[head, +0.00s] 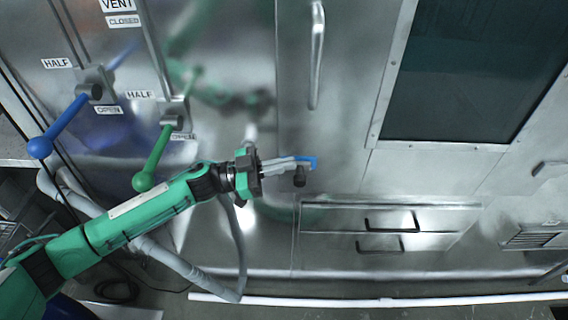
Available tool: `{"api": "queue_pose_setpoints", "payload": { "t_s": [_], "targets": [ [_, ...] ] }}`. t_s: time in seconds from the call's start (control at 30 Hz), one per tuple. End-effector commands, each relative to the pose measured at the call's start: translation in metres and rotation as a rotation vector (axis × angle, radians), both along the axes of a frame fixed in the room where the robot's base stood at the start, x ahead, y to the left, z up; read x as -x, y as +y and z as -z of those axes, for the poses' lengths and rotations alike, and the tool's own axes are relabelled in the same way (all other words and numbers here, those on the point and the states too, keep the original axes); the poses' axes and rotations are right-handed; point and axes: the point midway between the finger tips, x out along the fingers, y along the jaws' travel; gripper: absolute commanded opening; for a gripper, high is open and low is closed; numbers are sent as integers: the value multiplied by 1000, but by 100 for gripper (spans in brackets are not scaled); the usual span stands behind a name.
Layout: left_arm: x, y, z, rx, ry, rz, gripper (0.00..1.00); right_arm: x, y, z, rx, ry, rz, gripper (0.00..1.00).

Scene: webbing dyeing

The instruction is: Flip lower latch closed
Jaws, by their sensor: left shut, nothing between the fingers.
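My left gripper (312,162) reaches in from the lower left on its green arm. Its fingers are shut with nothing between them, and the blue tip lies in front of the steel machine front. A small dark knob-like part (300,177), possibly the lower latch, shows just below the fingertips. The fingers partly cover that area, so I cannot tell whether they touch it or whether the latch is open or closed. A tall steel handle (317,55) stands on the panel above. My right gripper is not in view.
A blue lever (62,128) and a green lever (157,158) with HALF and OPEN labels are at left. A dark window (470,70) is at upper right. Drawers with black handles (392,222) sit below. A grey hose (170,258) and white floor pipe (380,301) run low.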

Motion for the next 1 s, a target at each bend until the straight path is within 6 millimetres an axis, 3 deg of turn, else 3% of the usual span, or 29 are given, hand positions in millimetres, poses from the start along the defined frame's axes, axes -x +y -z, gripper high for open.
{"api": "queue_pose_setpoints", "payload": {
  "t_s": [0.17,0.6,0.8,1.0],
  "targets": [
    [2,24,10,-3,1,-1,0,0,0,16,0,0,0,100],
    [11,111,27,-3,1,-2,0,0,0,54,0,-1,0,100],
    [13,129,28,0,1,-1,0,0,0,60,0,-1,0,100],
    [14,132,27,0,1,1,0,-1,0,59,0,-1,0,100]
  ]
}}
